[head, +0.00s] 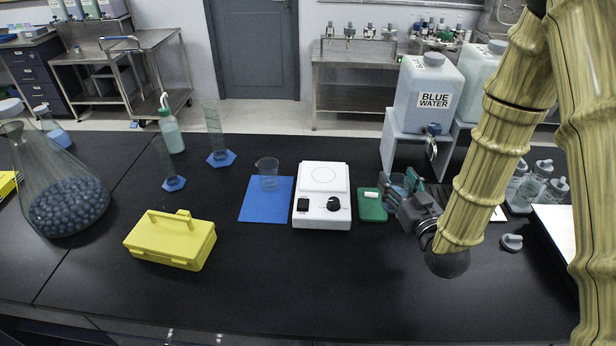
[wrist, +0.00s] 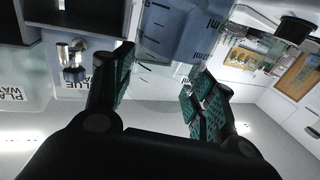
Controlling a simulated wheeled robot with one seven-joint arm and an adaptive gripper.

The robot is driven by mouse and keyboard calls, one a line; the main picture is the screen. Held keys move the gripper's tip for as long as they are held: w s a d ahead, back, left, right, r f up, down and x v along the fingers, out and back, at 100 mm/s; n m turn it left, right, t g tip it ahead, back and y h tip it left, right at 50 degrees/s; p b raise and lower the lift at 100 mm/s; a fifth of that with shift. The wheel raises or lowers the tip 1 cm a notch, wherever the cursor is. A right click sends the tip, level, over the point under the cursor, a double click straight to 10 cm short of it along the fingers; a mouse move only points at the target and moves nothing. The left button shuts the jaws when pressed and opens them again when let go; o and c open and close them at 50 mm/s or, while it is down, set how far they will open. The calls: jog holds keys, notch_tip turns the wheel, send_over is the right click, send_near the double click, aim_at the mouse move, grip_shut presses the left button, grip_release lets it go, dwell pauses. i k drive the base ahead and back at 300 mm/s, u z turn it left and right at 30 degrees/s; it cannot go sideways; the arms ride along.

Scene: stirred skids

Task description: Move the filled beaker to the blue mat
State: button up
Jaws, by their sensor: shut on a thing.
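My gripper (head: 400,190) is at the right of the table, beside the water stand, shut on a clear beaker with blue liquid (head: 411,178). In the wrist view, the beaker (wrist: 182,28) shows upside down between the teal finger pads, with blue liquid and graduation marks. In the head view my fingers partly hide it. The blue mat (head: 257,209) lies left of the white hotplate. A second clear beaker (head: 267,167) stands at the mat's back part; whether it holds liquid is unclear against the blue.
The white hotplate (head: 322,212) and a green scale (head: 372,207) lie between my gripper and the mat. A yellow case (head: 170,240) stands front left. The blue water tank (head: 425,92) is behind my gripper.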

aim_at(264, 209)
jog(key=z, duration=1.15)
jog(key=k, duration=0.95)
jog(key=u, duration=1.15)
jog(key=i, duration=0.5)
jog(key=u, duration=0.05)
